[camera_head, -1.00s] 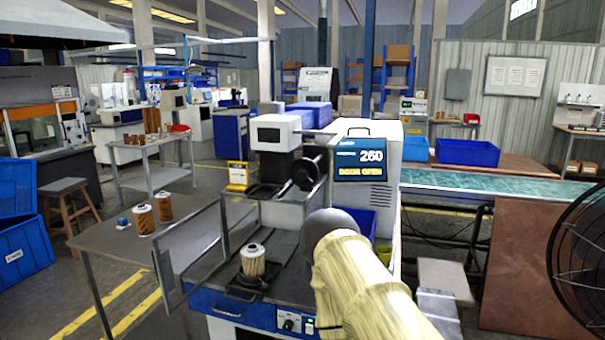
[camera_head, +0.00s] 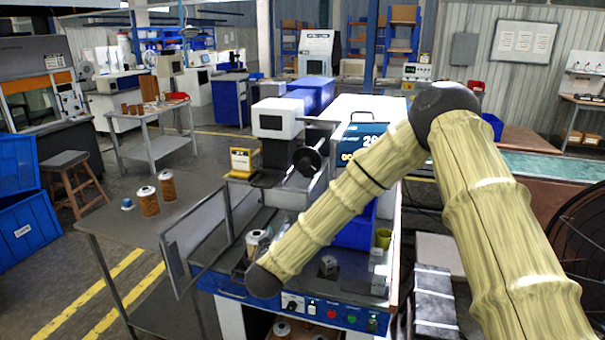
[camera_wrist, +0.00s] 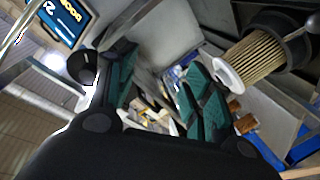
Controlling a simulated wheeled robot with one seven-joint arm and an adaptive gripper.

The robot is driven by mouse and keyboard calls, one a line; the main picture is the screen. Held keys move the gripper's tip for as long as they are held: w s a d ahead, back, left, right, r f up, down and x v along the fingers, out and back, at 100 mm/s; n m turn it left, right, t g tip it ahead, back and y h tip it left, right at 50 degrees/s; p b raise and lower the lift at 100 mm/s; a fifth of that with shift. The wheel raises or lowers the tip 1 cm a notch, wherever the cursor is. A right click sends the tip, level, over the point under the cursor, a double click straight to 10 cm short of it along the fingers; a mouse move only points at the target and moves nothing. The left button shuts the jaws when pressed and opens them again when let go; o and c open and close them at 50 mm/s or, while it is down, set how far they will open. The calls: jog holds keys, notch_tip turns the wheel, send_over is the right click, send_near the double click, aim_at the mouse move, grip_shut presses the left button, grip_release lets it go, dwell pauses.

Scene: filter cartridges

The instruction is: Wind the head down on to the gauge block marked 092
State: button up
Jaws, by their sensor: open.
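The machine's white-and-black head (camera_head: 278,125) stands on the bench, with a black handwheel (camera_head: 306,161) at its right. The display (camera_head: 360,140) is partly covered by my arm; DOOR OPEN was legible earlier. A small grey block (camera_head: 328,264) sits on the machine's deck and another greyish block (camera_head: 378,284) is to its right; no marking such as 092 is legible. My gripper (camera_wrist: 158,92) is open and empty in the wrist view, its teal pads apart. In the head view it is hidden behind my arm. A round black part (camera_wrist: 83,67) shows left of the fingers.
A pleated filter cartridge (camera_wrist: 262,58) is close at upper right in the wrist view; it also shows partly behind my arm (camera_head: 256,240). The clear door panel (camera_head: 195,245) stands open at left. A blue bin (camera_head: 355,232) and yellow-green cup (camera_head: 383,238) stand on the deck.

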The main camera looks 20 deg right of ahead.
aim_at(304, 166)
jog(key=w+d+r+m+h+p, duration=0.1)
jog(key=w+d+r+h, duration=0.1)
jog(key=r, duration=0.5)
jog(key=w+d+r+h, duration=0.1)
jog(key=d+r+h, duration=0.1)
jog(key=r, duration=0.5)
jog(key=p+x, duration=0.4)
jog(key=x, duration=0.6)
jog(key=shift+w+d, duration=0.1)
jog(key=shift+w, duration=0.1)
jog(key=shift+c, duration=0.2)
jog(key=shift+f, duration=0.1)
jog(key=c, duration=1)
